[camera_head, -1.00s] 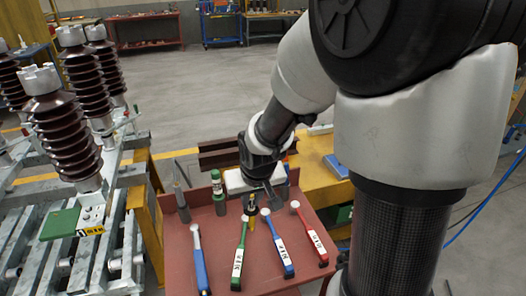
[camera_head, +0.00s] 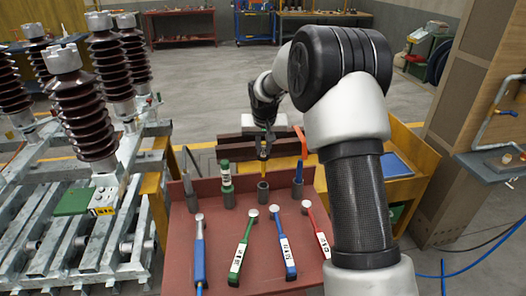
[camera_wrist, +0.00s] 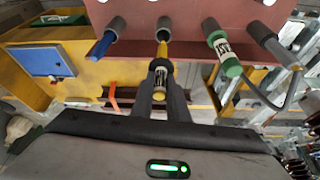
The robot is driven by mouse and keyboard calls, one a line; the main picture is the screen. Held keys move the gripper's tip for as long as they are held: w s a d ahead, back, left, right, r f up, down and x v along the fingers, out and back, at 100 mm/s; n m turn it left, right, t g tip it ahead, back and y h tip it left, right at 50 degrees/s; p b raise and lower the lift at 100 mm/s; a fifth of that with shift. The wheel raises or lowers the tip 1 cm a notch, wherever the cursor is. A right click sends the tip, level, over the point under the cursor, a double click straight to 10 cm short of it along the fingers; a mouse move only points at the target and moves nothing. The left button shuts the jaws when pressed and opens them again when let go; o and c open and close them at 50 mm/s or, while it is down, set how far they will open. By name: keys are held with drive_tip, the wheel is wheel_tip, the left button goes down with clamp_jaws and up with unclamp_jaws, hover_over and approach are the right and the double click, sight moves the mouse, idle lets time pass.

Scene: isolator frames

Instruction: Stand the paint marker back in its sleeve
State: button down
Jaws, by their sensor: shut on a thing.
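The paint marker has a yellow body, a dark label and a yellow end. It shows in the head view (camera_head: 264,150) and the wrist view (camera_wrist: 160,77). My gripper (camera_head: 264,137) is shut on it, with one finger on each side in the wrist view (camera_wrist: 160,92). The marker is roughly upright over a grey sleeve (camera_head: 263,192) near the tray's back edge. Its narrow yellow lower end is at the mouth of that sleeve (camera_wrist: 164,24); I cannot tell how far inside it is.
A green-capped marker (camera_head: 226,177) and a blue marker (camera_head: 299,172) stand in neighbouring sleeves. Brown insulators (camera_head: 85,115) stand left.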

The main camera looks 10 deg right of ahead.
sight(263, 176)
drive_tip(key=shift+w+f, duration=0.2)
drive_tip(key=shift+w, duration=0.3)
drive_tip(key=shift+w+f, duration=0.1)
drive_tip(key=shift+f, duration=0.15)
drive_tip(key=shift+f+b, duration=0.85)
drive_tip(key=shift+f, duration=0.3)
drive_tip(key=shift+f+b, duration=3.75)
drive_tip(key=shift+f, duration=1.4)
drive_tip(key=c, duration=1.6)
unclamp_jaws()
drive_tip(key=shift+c, duration=0.2)
